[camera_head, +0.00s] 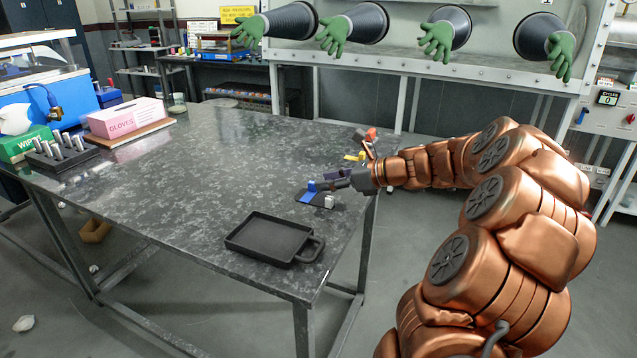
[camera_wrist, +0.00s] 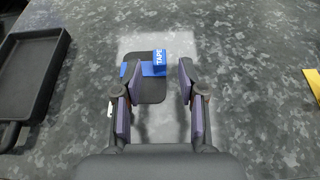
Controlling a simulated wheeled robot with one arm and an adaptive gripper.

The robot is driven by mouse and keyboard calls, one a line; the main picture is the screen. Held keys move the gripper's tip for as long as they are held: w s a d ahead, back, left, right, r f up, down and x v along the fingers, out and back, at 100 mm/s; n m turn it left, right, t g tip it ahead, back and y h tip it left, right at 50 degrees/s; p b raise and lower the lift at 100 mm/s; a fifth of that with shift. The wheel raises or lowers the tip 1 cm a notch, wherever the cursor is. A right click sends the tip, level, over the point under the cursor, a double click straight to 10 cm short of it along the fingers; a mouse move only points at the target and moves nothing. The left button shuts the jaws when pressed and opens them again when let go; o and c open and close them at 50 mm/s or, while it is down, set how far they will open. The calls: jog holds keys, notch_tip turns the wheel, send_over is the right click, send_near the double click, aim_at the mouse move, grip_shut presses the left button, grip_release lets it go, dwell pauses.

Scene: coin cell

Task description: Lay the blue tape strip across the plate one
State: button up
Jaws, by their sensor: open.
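A small dark plate (camera_wrist: 150,94) lies flat on the table near its right end; it also shows in the head view (camera_head: 323,194). A blue tape strip (camera_wrist: 146,70) lies across its upper part in the wrist view, with its left end at the plate's left edge. A raised blue tab marked TAPE (camera_wrist: 159,62) stands at the strip's right end; it shows as a blue upright bit in the head view (camera_head: 311,186). My gripper (camera_wrist: 156,84) is open and empty over the plate, its fingers on either side and apart from the tab. The left finger hides part of the plate's edge.
A black tray with a handle (camera_head: 270,237) lies at the table's front, left of the plate. Yellow (camera_head: 361,156) and red (camera_head: 371,134) items lie beyond my gripper. A small whitish block (camera_head: 329,201) is at the plate. The table's middle is clear.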

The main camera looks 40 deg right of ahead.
jog(key=v, duration=0.8)
jog(key=shift+s+d+r, duration=0.1)
jog(key=shift+s+r, duration=0.05)
jog(key=shift+s, duration=0.1)
